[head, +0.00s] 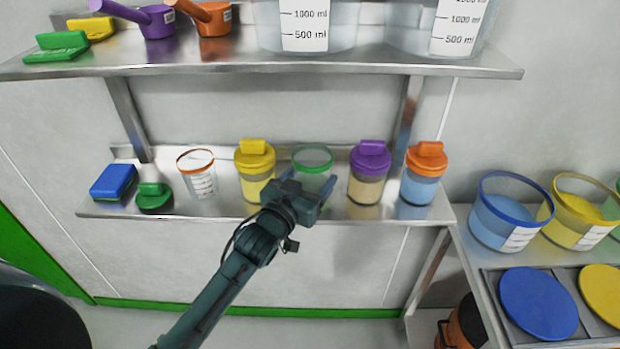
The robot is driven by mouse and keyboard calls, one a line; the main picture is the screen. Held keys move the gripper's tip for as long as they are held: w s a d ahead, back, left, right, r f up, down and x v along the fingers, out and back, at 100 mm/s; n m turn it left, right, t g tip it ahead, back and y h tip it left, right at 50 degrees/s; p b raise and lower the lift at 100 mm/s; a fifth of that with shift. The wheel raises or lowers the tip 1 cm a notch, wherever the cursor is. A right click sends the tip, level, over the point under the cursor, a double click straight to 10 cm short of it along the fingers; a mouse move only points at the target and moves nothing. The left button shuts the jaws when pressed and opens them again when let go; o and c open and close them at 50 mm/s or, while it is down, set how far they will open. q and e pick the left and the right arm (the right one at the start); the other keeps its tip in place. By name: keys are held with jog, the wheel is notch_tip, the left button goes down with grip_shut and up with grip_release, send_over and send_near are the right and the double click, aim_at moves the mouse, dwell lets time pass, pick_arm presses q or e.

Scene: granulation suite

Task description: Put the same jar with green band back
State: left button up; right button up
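The clear jar with a green band (313,158) is in the head view, upright at the lower shelf (235,209), between a yellow-lidded jar and a purple-lidded jar. Its lower part is hidden behind my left gripper (302,184), so I cannot see its base meet the shelf. The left gripper reaches in from the front. Its fingers are spread apart, one on each side of the jar, and look open. My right gripper is not in view.
The yellow-lidded jar (255,172) and purple-lidded jar (368,174) stand close on either side. An orange-lidded jar (423,175) and an orange-banded clear jar (197,174) stand farther out. An upper shelf (225,70) hangs above. Tubs, including a blue one (500,222), stand at right.

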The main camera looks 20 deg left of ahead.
pick_arm(q)
jog(key=shift+f, duration=0.15)
jog(key=o, duration=1.4)
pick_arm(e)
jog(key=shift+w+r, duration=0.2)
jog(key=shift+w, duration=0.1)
pick_arm(q)
jog(key=shift+r, duration=0.2)
jog(key=shift+s+a+f, duration=0.1)
jog(key=shift+s, duration=0.25)
jog(key=s+a, duration=0.2)
jog(key=s, duration=0.8)
jog(key=s+d+f+g, duration=0.1)
jog(key=s+f+g, duration=0.1)
jog(key=s+f, duration=0.3)
jog(key=s+d+f+g, duration=0.2)
jog(key=s+f, duration=0.3)
jog(key=f, duration=0.2)
jog(key=s+d+f+m+g+b, duration=0.1)
jog(key=s+f+g, duration=0.1)
jog(key=s+f, duration=0.2)
jog(key=shift+s+d+f+g, duration=0.2)
jog(key=shift+f, duration=0.3)
jog(key=shift+s+d+f+g, duration=0.2)
jog(key=shift+f, duration=0.25)
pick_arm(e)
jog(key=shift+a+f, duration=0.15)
